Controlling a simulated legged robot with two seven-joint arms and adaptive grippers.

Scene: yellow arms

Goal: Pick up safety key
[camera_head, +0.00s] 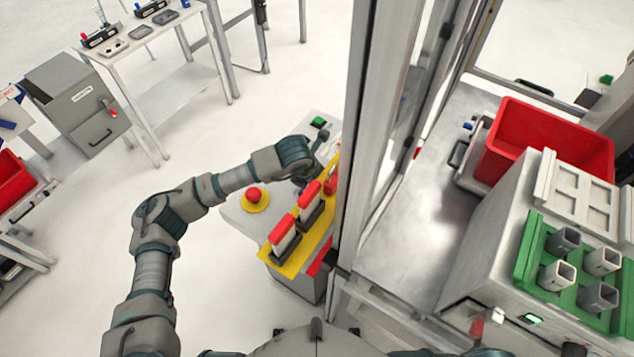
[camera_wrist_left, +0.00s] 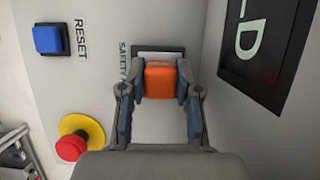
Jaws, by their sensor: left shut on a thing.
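The safety key shows as an orange-red block (camera_wrist_left: 160,80) in the left wrist view, in front of a dark-rimmed slot beside a partly covered label reading "SAFETY". My left gripper (camera_wrist_left: 161,90) is shut on it, with one finger on each side. Whether the key still sits in the slot cannot be told. In the head view my left gripper (camera_head: 305,176) is at the grey control box (camera_head: 232,213), partly hidden by its own wrist; the key cannot be made out clearly there. My right gripper is not in view.
A red emergency stop (camera_head: 254,196) on a yellow base and a blue RESET button (camera_wrist_left: 48,40) are close by. Red-topped white blocks (camera_head: 283,235) stand on a yellow strip next to a metal frame post (camera_head: 365,120). A red bin (camera_head: 545,140) is at right.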

